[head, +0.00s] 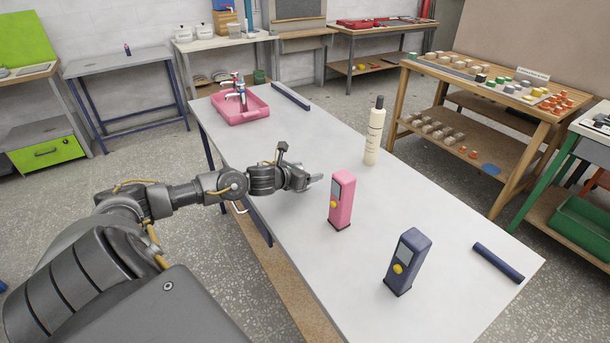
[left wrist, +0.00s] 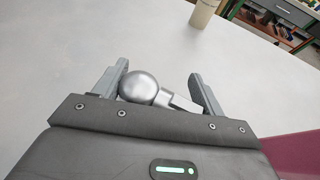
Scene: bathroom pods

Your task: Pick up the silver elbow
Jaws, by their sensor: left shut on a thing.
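The silver elbow (left wrist: 140,87) shows in the left wrist view as a shiny round end with a short straight stub to its right. It lies between the two grey fingers of my left gripper (left wrist: 158,72), which is shut on it. In the head view my left gripper (head: 312,181) is low over the white table (head: 270,160), left of the pink device; the elbow is hard to make out there. I cannot tell whether the elbow touches the tabletop. My right gripper is not in view.
A pink device (head: 341,201) stands close right of the gripper. A dark blue device (head: 407,262) stands nearer. A cream bottle (head: 374,135) is behind. A pink tray (head: 241,115) with taps is at the far end. Dark bars (head: 498,263) lie along the edges.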

